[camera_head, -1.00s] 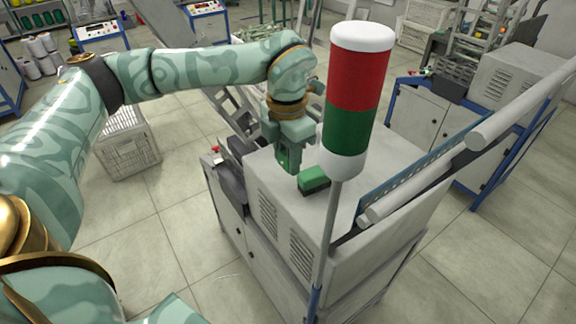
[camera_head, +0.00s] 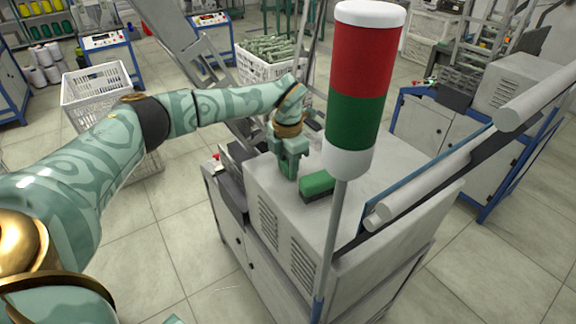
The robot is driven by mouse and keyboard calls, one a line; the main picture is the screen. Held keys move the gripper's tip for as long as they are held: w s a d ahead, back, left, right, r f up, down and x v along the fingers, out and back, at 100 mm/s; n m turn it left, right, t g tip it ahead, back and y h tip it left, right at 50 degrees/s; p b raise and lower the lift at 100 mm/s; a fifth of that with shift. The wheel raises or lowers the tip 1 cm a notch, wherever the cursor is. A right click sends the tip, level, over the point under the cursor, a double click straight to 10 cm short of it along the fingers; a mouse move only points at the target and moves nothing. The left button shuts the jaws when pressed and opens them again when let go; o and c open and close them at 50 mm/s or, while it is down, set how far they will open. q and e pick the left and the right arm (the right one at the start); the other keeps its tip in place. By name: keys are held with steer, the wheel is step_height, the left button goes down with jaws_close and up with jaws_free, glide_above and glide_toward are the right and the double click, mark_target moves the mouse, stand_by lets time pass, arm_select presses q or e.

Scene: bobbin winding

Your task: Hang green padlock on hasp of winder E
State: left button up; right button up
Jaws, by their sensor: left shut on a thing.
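My left gripper (camera_head: 290,172) points down over the top left edge of the nearest grey machine (camera_head: 345,185). It is shut on a small green thing, seemingly the green padlock, which its fingers mostly hide. A green block with a dark underside (camera_head: 318,184) lies on the machine top just right of the gripper, apart from it. I cannot make out a hasp or read any letter that marks winder E. My right gripper is not in view.
A red, green and white signal light (camera_head: 361,85) on a pole stands in front of the machine. Pale rollers (camera_head: 415,193) run along its right side. White crates (camera_head: 97,85) stand at the back left. The floor (camera_head: 190,255) at front left is clear.

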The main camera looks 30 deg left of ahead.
arm_select(q)
steer(key=shift+r, duration=0.1)
steer(key=o, duration=1)
step_height(320, 180, up, 12)
steer(key=shift+r+p, duration=0.1)
steer(key=shift+p, duration=1.1)
